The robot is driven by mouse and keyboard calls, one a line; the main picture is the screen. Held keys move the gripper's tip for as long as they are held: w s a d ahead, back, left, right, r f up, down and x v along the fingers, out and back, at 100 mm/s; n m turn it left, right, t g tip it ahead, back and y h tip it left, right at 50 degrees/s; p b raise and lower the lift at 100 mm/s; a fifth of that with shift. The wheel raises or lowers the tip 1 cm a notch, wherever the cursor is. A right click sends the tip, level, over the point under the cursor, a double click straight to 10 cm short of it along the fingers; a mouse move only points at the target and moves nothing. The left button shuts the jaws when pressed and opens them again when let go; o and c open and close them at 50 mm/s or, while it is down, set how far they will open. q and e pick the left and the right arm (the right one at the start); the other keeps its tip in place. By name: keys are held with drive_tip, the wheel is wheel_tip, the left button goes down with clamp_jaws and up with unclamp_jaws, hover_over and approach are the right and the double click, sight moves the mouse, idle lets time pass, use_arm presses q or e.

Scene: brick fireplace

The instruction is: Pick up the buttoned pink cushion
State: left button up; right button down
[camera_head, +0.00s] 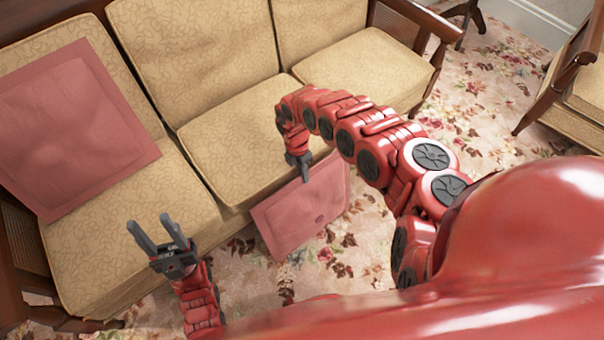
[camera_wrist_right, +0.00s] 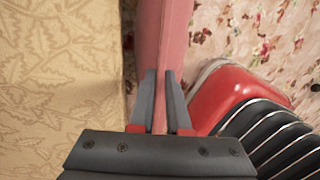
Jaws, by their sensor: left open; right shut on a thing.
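The buttoned pink cushion (camera_head: 297,215) is in front of the sofa seat, tilted, with a small button mark near its lower right. My right gripper (camera_head: 304,175) is shut on its upper edge. In the right wrist view the two fingers (camera_wrist_right: 160,85) straddle the cushion's pink edge (camera_wrist_right: 163,35). I cannot tell whether its lower edge touches the floor. My left gripper (camera_head: 157,230) is open and empty, its fingers pointing up in front of the sofa's left seat.
Another pink cushion (camera_head: 68,130) leans on the left of the tan sofa (camera_head: 225,130). A wooden-framed armchair (camera_head: 580,95) stands at the right. The floral carpet (camera_head: 485,85) is clear between sofa and armchair.

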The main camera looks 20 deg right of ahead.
drive_tip(key=s+d+r+p, duration=0.2)
drive_tip(key=s+r+p, duration=0.1)
drive_tip(key=s+p, duration=0.2)
drive_tip(key=s+d+r+p, duration=0.2)
drive_tip(key=s+r+p, duration=0.2)
drive_tip(key=s, duration=0.3)
drive_tip(key=shift+d+p, duration=0.3)
drive_tip(key=shift+p, duration=0.1)
drive_tip(key=shift+s, duration=0.1)
